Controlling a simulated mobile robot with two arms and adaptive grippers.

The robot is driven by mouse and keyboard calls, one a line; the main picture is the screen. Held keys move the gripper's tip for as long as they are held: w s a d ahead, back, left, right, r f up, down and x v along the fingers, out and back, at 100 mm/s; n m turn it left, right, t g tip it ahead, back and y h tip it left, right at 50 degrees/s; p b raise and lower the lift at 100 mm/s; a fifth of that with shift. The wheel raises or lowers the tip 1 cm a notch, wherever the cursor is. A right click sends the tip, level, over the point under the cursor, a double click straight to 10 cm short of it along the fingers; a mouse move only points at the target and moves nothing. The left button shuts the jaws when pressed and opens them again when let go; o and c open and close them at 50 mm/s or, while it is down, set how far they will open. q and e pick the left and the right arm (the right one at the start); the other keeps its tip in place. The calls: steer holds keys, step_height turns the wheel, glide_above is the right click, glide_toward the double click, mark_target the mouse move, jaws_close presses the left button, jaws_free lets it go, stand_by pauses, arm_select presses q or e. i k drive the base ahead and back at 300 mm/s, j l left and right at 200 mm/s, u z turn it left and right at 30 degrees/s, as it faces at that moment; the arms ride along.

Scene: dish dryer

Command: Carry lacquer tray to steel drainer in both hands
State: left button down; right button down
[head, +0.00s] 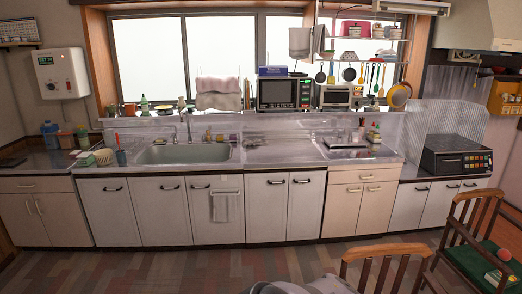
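A dark flat thing (12,162) lies on the counter at the far left edge of the head view; it may be the lacquer tray, but it is too small to tell. I cannot make out the steel drainer for sure. The long steel counter (280,155) holds the sink (185,153) at left of centre. A small dark flat thing (345,146) lies on the counter right of centre. Neither of my grippers shows in this view; only a grey part of my own body shows at the bottom edge.
Wooden chairs (388,262) and (470,235) stand at the front right; one has a green seat. A black stove (456,163) sits at the counter's right end. A towel (225,206) hangs on the cabinet front. The floor (150,268) at left and centre is clear.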

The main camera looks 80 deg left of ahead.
mark_target(279, 154)
steer(key=k+j+u, duration=0.1)
steer(key=j+u, duration=0.25)
steer(key=j, duration=0.4)
steer(key=j+u, duration=0.4)
steer(key=j, duration=0.4)
steer(key=i+j+u, duration=0.2)
steer(key=j, duration=0.25)
steer(key=i+j+u, duration=0.2)
steer(key=j, duration=0.25)
steer(key=i+j+u, duration=0.2)
steer(key=j, duration=0.2)
steer(key=i+j+u, duration=0.35)
steer(key=i, duration=0.15)
steer(key=i+j+u, duration=0.15)
steer(key=i+u, duration=0.15)
steer(key=i, duration=0.2)
steer(key=i+l+u, duration=0.85)
steer(key=l, duration=0.3)
